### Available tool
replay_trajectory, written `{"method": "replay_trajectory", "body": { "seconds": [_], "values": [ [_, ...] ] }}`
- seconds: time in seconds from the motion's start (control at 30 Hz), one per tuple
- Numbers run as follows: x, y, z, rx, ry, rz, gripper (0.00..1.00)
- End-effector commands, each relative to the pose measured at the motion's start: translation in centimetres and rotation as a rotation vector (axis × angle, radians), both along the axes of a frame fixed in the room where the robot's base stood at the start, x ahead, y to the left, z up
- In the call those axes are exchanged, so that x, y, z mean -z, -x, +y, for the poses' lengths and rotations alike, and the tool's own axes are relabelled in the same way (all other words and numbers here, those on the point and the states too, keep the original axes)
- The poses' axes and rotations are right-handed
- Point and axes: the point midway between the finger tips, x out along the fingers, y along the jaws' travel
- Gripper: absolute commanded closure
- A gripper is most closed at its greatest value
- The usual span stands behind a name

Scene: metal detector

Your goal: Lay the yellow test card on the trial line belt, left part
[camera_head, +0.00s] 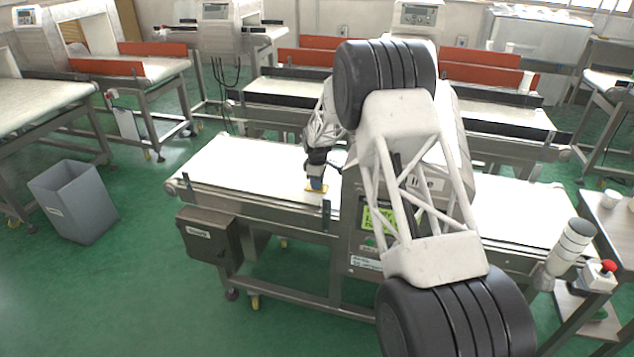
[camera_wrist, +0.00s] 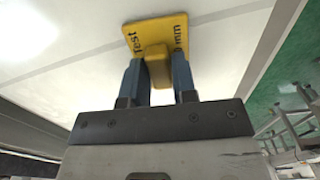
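The yellow test card (camera_wrist: 156,33) shows in the wrist view as a flat plate with black lettering and a raised yellow block. My gripper (camera_wrist: 156,72) has its two blue fingers on either side of that block, closed against it. In the head view my gripper (camera_head: 317,182) points down over the left part of the white trial line belt (camera_head: 245,168). Only a small yellow edge of the card shows there, under the fingers. The card is at the belt surface or just above it; I cannot tell whether it touches.
My arm hides the middle of the line. The belt's right part (camera_head: 520,210) is partly visible. A grey bin (camera_head: 75,203) stands on the green floor at left. A red stop button (camera_head: 608,266) and a white cup (camera_head: 610,198) are at right. The belt left of my gripper is clear.

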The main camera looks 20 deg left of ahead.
Motion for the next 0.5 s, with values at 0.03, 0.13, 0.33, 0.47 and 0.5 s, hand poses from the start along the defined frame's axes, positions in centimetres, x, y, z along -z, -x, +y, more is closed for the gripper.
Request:
{"method": "replay_trajectory", "body": {
  "seconds": [0.03, 0.13, 0.33, 0.47, 0.5],
  "values": [
    [-0.01, 0.0, 0.0, 0.0, 0.0, 0.0, 0.66],
    [-0.01, 0.0, 0.0, 0.0, 0.0, 0.0, 0.54],
    [-0.02, 0.01, 0.0, 0.0, 0.0, 0.0, 0.54],
    [-0.16, 0.0, 0.0, 0.0, 0.0, 0.0, 0.54],
    [-0.28, 0.0, 0.0, 0.0, 0.0, 0.0, 0.54]
  ]
}}
